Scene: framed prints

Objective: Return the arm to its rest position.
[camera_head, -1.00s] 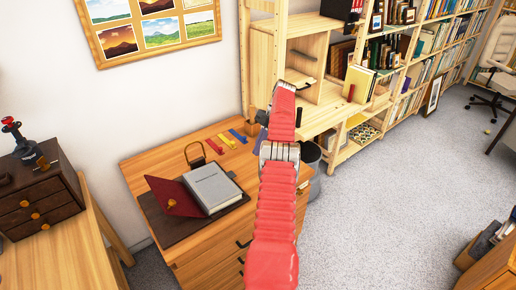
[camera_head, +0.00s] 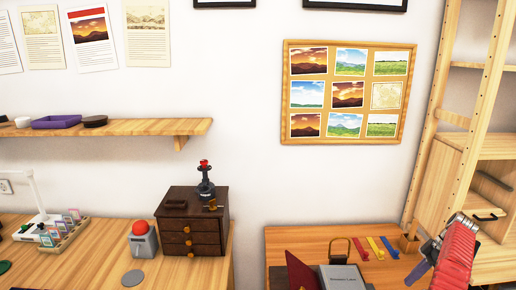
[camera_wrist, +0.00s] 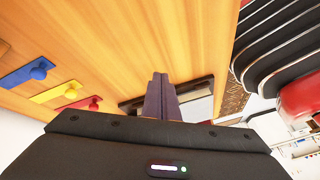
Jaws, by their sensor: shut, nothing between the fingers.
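My red arm (camera_head: 457,255) is at the lower right of the head view, raised in front of the desk and the shelf unit. My gripper (camera_head: 416,272) points down and left beside the coloured pieces on the desk. In the wrist view my gripper (camera_wrist: 160,80) shows its purple fingers pressed together with nothing between them. The wooden desk top (camera_wrist: 125,35) fills much of that view.
A dark drawer box (camera_head: 190,225) stands on the left table. A framed print board (camera_head: 349,92) hangs above; wooden shelves (camera_head: 480,150) stand right.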

